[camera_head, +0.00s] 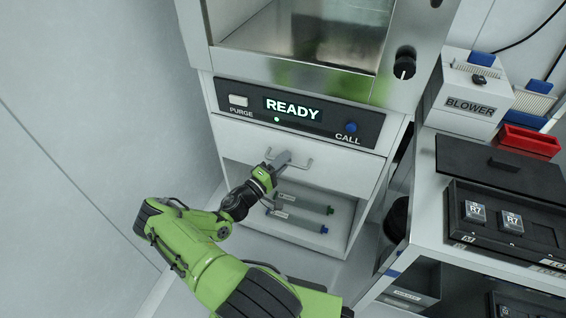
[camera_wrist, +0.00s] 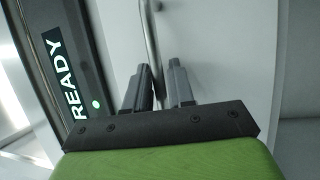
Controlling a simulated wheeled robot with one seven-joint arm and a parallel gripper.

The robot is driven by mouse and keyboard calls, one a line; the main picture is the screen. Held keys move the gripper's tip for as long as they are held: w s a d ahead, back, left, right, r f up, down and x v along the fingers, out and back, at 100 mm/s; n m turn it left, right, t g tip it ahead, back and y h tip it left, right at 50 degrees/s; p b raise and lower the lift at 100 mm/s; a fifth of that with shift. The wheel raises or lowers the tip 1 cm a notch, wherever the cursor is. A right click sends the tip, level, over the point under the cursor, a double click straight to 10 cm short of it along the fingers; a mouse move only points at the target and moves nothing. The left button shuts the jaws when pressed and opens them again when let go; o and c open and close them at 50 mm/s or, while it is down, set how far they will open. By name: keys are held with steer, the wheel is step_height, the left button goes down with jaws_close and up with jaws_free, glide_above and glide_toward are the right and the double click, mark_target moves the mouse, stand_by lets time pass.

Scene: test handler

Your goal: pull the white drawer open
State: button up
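The white drawer (camera_head: 345,178) sits under the control panel, and its front looks flush with the cabinet, so it appears closed. Its grey bar handle (camera_head: 308,164) is on the middle of the front. My gripper (camera_head: 281,160) is at the handle, in front of the drawer. In the wrist view the handle (camera_wrist: 150,35) runs down between the two fingers of my gripper (camera_wrist: 160,85), one finger on each side. The fingers are close to the bar. Whether they press on it is not clear.
The panel (camera_head: 295,112) above the drawer reads READY, with a blue CALL button (camera_head: 351,127). An open shelf (camera_head: 300,236) below holds two grey tubes. A side bench (camera_head: 428,215) with a black tray and blower stands to the right. A bare wall is left.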

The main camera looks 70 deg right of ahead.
steer(key=shift+c, duration=0.3)
jaws_close()
steer(key=shift+a, duration=0.1)
steer(key=w+a+p, duration=0.2)
steer(key=a+p, duration=0.3)
steer(key=a, duration=2)
steer(key=shift+w, duration=0.2)
steer(key=shift+o, duration=0.3)
jaws_free()
steer(key=shift+a, duration=0.1)
